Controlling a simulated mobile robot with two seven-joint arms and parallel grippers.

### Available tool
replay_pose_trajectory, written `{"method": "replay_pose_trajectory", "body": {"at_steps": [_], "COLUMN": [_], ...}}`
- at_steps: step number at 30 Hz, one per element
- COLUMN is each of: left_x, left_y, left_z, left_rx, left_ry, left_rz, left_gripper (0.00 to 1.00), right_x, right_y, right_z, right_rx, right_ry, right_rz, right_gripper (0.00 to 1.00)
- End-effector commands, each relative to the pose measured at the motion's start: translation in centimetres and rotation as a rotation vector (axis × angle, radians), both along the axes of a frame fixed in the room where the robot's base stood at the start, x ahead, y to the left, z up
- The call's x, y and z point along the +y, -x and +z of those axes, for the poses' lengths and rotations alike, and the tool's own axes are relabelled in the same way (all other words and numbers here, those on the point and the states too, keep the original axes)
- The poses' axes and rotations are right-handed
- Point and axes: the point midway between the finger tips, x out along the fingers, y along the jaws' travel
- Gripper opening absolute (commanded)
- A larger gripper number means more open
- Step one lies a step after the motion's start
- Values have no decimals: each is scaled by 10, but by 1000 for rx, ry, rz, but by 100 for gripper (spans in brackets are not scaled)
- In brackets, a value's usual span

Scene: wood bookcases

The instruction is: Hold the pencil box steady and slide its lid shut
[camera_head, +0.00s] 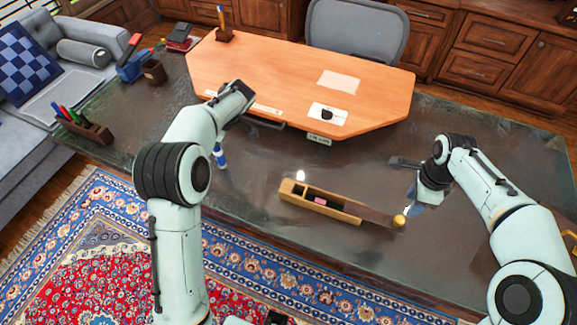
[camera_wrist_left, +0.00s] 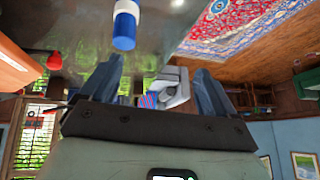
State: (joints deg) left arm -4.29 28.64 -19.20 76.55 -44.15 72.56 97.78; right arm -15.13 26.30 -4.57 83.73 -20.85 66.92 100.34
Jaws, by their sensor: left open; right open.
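The wooden pencil box (camera_head: 318,201) lies on the dark glossy table in the head view, long and narrow. Its inside is partly open and a pink item shows in it. The darker lid (camera_head: 378,216) sticks out past the box's right end, with a yellow round knob (camera_head: 399,220) at its far end. My right gripper (camera_head: 405,178) is open and empty, above and right of the knob. My left gripper (camera_head: 259,108) is up and left of the box, apart from it; in the left wrist view its fingers (camera_wrist_left: 155,88) are spread with nothing between them.
A blue and white bottle (camera_head: 219,156) stands left of the box and shows in the left wrist view (camera_wrist_left: 125,25). An orange desk top (camera_head: 300,75) lies behind. A pen holder (camera_head: 85,128) and a dark cup (camera_head: 154,72) are at the left. The table right of the box's front is clear.

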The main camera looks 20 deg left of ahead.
Motion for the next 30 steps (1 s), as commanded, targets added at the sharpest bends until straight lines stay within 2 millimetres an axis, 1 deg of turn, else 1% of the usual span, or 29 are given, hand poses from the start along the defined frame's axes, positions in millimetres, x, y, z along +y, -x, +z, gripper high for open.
{"method": "replay_pose_trajectory", "body": {"at_steps": [1, 2, 3, 5, 6, 8, 9, 12, 15, 18, 21, 23, 26, 30], "left_x": [-30, -48, -71, -106, -128, -160, -180, -221, -249, -265, -271, -272, -271, -271], "left_y": [-8, -13, -17, -22, -24, -26, -27, -26, -24, -22, -22, -21, -21, -21], "left_z": [-3, -5, -8, -11, -13, -16, -16, -18, -18, -18, -22, -27, -42, -70], "left_rx": [-27, -42, -60, -85, -98, -115, -125, -140, -149, -153, -154, -152, -150, -150], "left_ry": [56, 91, 138, 209, 256, 322, 362, 450, 510, 545, 558, 559, 558, 557], "left_rz": [-16, -22, -30, -42, -48, -57, -63, -71, -75, -76, -76, -75, -74, -73], "left_gripper": [89, 89, 89, 89, 89, 89, 89, 89, 89, 89, 89, 89, 89, 89], "right_x": [0, 0, 0, 0, 0, 0, 0, 0, 0, 0, 0, 0, 0, 0], "right_y": [0, 0, 0, 0, 0, 0, 0, 0, 0, 0, 0, 0, 0, 0], "right_z": [0, 0, 0, 0, 0, 0, 0, 0, 0, 0, 0, 0, 0, 0], "right_rx": [0, 0, 0, 0, 0, 0, 0, 0, 0, 0, 0, 0, 0, 0], "right_ry": [0, 0, 0, 0, 0, 0, 0, 0, 0, 0, 0, 0, 0, 0], "right_rz": [0, 0, 0, 0, 0, 0, 0, 0, 0, 0, 0, 0, 0, 0], "right_gripper": [43, 43, 43, 43, 43, 43, 43, 43, 43, 43, 43, 43, 43, 43]}}
